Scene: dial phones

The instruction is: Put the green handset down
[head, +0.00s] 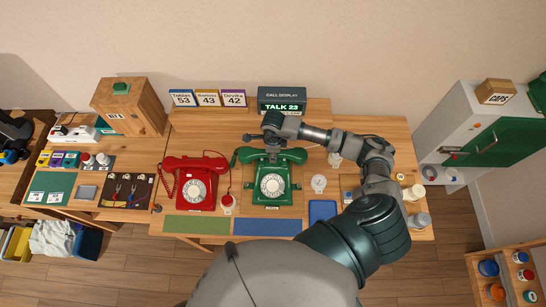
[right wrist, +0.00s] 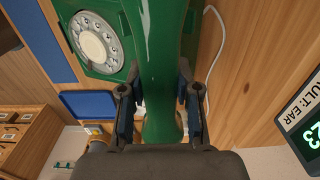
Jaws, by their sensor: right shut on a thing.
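The green handset (head: 296,155) lies crosswise over the top end of the green phone (head: 271,200), which has a white dial. My right gripper (head: 270,150) is shut around the middle of the handset. In the right wrist view the handset (right wrist: 160,60) runs between the two fingers of the gripper (right wrist: 158,95), with the phone's dial (right wrist: 93,42) beside it. I cannot tell whether the handset touches the cradle, because the gripper and handset cover it. My left gripper is not in view.
The call display (head: 282,100) behind the phone reads "TALK 23". A red phone (head: 195,190) with its handset on stands to the left. A blue mat (head: 267,226) and green mat (head: 196,225) lie in front. A small white round item (head: 319,183) stands right of the green phone.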

